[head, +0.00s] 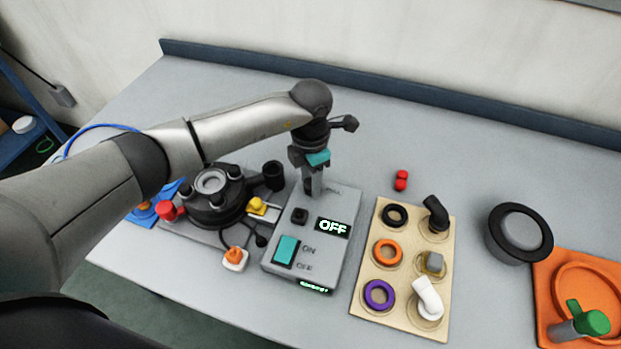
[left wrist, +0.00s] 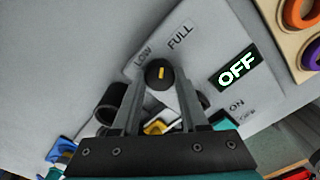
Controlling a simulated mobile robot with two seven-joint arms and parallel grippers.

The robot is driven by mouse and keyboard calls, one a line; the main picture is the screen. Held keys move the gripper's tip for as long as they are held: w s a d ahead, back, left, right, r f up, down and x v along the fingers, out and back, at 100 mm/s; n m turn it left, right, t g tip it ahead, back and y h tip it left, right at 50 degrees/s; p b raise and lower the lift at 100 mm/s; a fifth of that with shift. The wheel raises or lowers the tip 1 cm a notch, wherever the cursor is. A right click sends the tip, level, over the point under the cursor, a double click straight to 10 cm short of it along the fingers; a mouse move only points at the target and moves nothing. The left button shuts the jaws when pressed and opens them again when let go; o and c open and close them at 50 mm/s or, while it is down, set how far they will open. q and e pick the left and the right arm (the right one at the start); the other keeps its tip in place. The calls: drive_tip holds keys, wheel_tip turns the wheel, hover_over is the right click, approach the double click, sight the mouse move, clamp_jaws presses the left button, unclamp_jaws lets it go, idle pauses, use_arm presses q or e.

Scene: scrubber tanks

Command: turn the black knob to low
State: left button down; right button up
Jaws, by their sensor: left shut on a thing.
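The grey control panel (head: 342,268) stands near the middle of the table, with its display (head: 333,227) reading OFF. My left gripper (head: 312,192) points down at the panel's far end and hides the knob in the head view. In the left wrist view, the black knob (left wrist: 160,73) sits between the tips of the left gripper (left wrist: 160,88), which is shut on it. The knob's short yellow mark stands nearly upright in that picture, near the printed words LOW (left wrist: 143,58) and FULL (left wrist: 180,37). I cannot tell exactly which word it points at. My right gripper is not in view.
The panel also has a teal rocker switch (head: 286,250) and a small black button (head: 300,216). A black round tank fitting (head: 215,205) stands left of it. A tan board (head: 370,270) with rings and elbows lies right. Free table lies behind the panel.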

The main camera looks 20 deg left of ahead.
use_arm(q)
drive_tip(key=n+p, duration=0.1)
drive_tip(key=n, duration=0.4)
drive_tip(key=shift+r, duration=0.1)
drive_tip(key=n+p, duration=0.2)
drive_tip(key=n, duration=0.4)
drive_tip(key=shift+n, duration=0.3)
idle(0.4)
drive_tip(key=shift+c, duration=2.2)
unclamp_jaws()
wheel_tip(320, 180, up, 15)
drive_tip(key=shift+p, duration=0.45)
